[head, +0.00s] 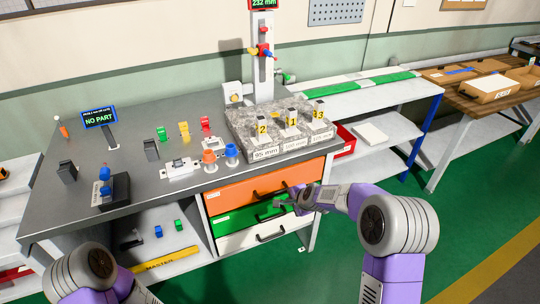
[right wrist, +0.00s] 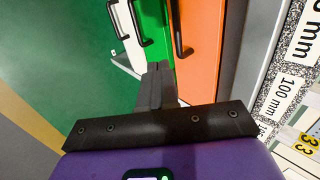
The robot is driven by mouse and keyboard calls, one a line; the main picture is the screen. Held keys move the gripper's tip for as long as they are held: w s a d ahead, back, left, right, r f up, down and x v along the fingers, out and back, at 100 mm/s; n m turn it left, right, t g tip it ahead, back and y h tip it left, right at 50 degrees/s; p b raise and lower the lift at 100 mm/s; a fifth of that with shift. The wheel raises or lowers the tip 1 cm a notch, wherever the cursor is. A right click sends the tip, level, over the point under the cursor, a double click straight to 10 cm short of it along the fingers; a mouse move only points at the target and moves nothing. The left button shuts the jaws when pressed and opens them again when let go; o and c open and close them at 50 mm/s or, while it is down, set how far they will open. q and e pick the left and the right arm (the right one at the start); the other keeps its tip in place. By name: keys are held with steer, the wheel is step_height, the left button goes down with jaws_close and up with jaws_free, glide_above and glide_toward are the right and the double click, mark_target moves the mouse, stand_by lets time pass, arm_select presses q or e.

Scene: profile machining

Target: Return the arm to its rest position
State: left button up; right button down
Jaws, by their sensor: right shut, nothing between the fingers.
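My right arm comes in from the right in the head view. Its gripper (head: 284,203) is in front of the drawers, near the handle of the green drawer (head: 237,221). In the right wrist view the two dark fingers (right wrist: 158,84) are together with nothing between them. The black drawer handles show beyond the fingers, and I cannot tell the exact gap. My left arm (head: 98,268) shows only as links at the bottom left of the head view; its gripper is out of the picture.
An orange drawer (head: 262,184) lies above the green one and a white drawer (head: 264,236) below. The grey bench (head: 120,145) carries a granite plate (head: 240,122) with numbered blocks, coloured parts and a "NO PART" display (head: 100,118). Green floor (head: 460,215) is open at right.

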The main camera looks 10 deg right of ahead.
steer(key=s+a+f+n+g, duration=0.2)
steer(key=s+f+n, duration=0.1)
steer(key=s+f, duration=0.45)
steer(key=s+a+f+n+g, duration=0.2)
steer(key=s+f+n, duration=0.1)
steer(key=s+f, duration=0.5)
steer(key=s+a+f+n+g+y, duration=0.1)
steer(key=s+a+f+n, duration=0.2)
steer(key=s, duration=0.6)
steer(key=s+a+f+n+g+y, duration=0.1)
steer(key=s+a+f+n+g, duration=0.1)
steer(key=s, duration=0.7)
step_height(320, 180, down, 2)
steer(key=shift+a+n, duration=0.65)
steer(key=shift+n, duration=0.15)
